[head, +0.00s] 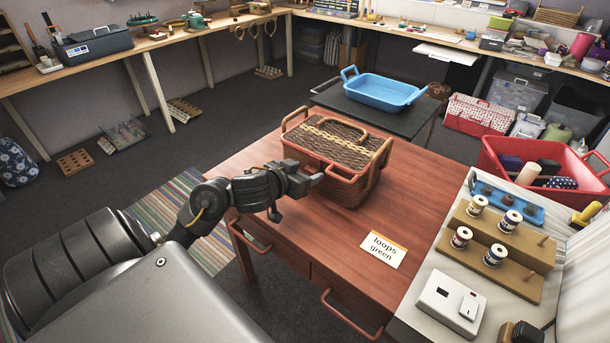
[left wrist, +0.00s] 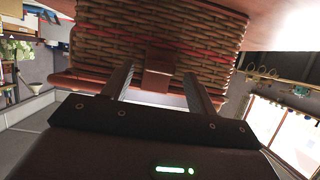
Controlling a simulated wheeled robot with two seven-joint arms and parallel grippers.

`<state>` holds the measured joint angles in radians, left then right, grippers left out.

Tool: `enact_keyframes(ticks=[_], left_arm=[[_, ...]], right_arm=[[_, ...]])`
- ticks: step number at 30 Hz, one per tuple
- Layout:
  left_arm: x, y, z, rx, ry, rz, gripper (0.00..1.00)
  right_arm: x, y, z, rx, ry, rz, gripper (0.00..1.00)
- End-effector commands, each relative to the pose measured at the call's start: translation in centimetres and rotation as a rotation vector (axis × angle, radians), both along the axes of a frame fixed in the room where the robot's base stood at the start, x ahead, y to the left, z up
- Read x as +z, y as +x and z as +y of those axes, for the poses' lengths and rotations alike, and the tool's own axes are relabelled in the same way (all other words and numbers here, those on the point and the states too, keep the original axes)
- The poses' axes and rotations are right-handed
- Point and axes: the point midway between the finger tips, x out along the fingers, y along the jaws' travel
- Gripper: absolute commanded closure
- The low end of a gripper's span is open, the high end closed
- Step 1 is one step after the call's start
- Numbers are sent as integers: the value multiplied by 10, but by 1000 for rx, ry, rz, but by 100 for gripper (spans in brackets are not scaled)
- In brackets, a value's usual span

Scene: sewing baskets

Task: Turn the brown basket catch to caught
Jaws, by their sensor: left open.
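The lidded woven basket (head: 345,185) stands on the reddish wooden table, with its lid down and reddish-brown rim and handles. My left gripper (head: 297,196) is at its near left side, fingers pointing at the wicker wall. In the left wrist view the basket wall (left wrist: 110,35) fills the top, and the brown catch (left wrist: 160,72), a small flat tab by the rim, shows between the fingers of the left gripper (left wrist: 159,84). The fingers are open, with a gap either side of the catch. I cannot tell whether the catch is caught. My right gripper is not in view.
A card reading "loops green" (head: 383,249) lies on the table right of the basket. A blue tray (head: 384,92) sits on a dark table behind. A pale side table with thread spools (head: 495,255) and a red bin (head: 500,165) stand right. The table's front is clear.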

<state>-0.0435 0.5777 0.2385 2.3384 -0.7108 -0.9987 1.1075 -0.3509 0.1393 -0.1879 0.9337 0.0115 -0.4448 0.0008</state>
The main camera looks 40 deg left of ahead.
Motion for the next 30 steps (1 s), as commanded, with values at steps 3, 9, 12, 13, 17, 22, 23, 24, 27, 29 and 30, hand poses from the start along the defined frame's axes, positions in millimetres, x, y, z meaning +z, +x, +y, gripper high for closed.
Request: enact_keyframes(ticks=[3,9,12,13,17,22,23,24,27,29,30], left_arm=[[-2,3,0,0,1,1,42],[-1,3,0,-1,1,0,42],[-1,3,0,-1,1,0,48],[-1,3,0,-1,1,0,52],[-1,3,0,-1,1,0,69],[-1,3,0,0,1,0,87],[-1,3,0,0,1,0,87],[-1,3,0,-1,3,0,87],[-2,3,0,-1,15,1,87],[-2,3,0,-1,29,1,87],[-2,3,-1,-1,41,1,87]], right_arm=[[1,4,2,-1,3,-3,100],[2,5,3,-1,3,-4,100],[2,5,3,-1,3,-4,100],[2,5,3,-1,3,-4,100],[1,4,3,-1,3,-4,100],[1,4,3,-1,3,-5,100],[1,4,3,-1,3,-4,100],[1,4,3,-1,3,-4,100],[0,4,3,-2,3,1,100],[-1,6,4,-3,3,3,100],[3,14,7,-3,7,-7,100]])
